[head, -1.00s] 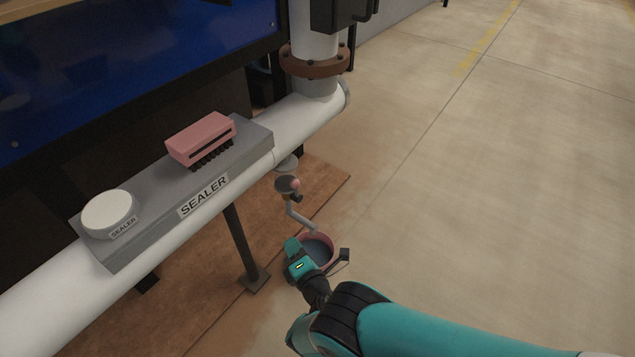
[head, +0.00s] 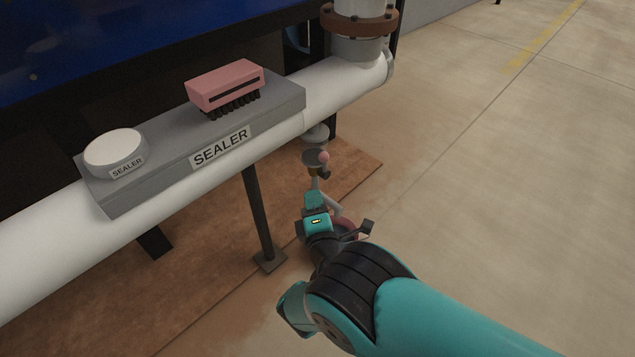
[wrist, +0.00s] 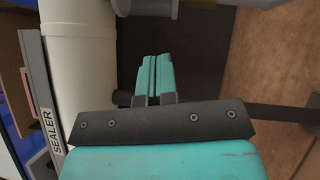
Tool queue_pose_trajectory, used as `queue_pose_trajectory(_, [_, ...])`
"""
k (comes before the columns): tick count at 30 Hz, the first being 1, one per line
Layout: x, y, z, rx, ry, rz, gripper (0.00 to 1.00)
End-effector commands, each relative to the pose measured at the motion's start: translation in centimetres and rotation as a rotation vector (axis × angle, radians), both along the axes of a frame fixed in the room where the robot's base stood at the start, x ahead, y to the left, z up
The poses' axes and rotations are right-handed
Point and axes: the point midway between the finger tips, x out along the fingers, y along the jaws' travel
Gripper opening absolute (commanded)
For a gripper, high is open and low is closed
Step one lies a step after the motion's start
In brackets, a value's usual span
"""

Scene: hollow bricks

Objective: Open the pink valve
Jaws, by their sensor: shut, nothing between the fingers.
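The pink valve (head: 324,157) is a small round pink knob on the side of a fitting under the white pipe. A grey bent spout (head: 331,203) runs down from that fitting, partly hidden by my gripper. My gripper (head: 314,198) is below the valve in the head view, apart from it in the picture. In the wrist view my gripper's teal fingers (wrist: 154,77) are pressed together with nothing between them.
The white pipe (head: 345,90) carries a grey box marked SEALER (head: 160,165), with a pink brush (head: 225,85) and a white round cap (head: 113,148) on it. A dark support post (head: 259,215) stands left of my gripper. A reddish bucket (head: 347,229) is partly hidden behind my arm.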

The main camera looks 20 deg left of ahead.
Motion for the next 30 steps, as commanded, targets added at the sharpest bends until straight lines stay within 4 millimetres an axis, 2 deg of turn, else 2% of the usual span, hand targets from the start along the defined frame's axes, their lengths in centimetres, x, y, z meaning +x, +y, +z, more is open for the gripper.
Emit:
queue_pose_trajectory(1, [0.3, 0.2, -0.7, 0.004, -0.002, -0.001, 0.00])
queue_pose_trajectory(11, [2.0, 0.9, -0.4, 0.004, -0.003, -0.004, 0.00])
queue_pose_trajectory(15, [4.6, 2.2, 0.4, 0.008, -0.004, -0.006, 0.00])
queue_pose_trajectory(21, [7.0, 1.5, 1.2, 0.003, -0.002, -0.004, 0.00])
queue_pose_trajectory(30, [7.8, 1.4, 1.6, 0.002, -0.003, -0.001, 0.00])
